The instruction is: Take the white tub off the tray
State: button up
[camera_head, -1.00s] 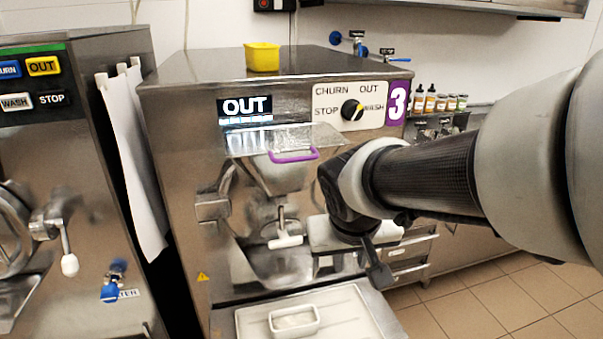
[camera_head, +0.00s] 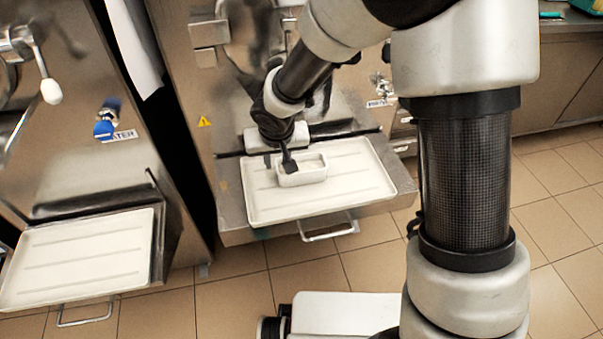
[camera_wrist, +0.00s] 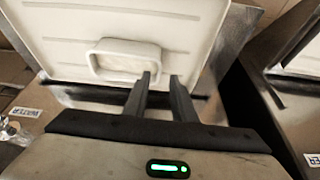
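The white tub (camera_head: 312,177) is a small rectangular open container standing on the white tray (camera_head: 360,185) under the middle machine. My gripper (camera_head: 290,164) points down at the tub's back-left part in the head view and hides some of its rim. In the wrist view the tub (camera_wrist: 125,72) lies just ahead and to the left of the fingertips. My gripper (camera_wrist: 161,77) is open there, with a clear gap between its fingers. The tub's right end sits close to that gap. I cannot tell whether the fingers touch it.
A second white tray (camera_head: 80,262) sits under the left machine. The machine front (camera_head: 190,100) rises close behind my gripper. A metal handle (camera_head: 328,231) sticks out below the tub's tray. Tiled floor (camera_head: 235,300) lies in front.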

jog(key=b+x, duration=0.1)
jog(key=x, duration=0.3)
jog(key=b+x, duration=0.1)
jog(key=x, duration=0.2)
jog(key=shift+w+f, duration=0.3)
jog(key=shift+w, duration=0.1)
grip_shut()
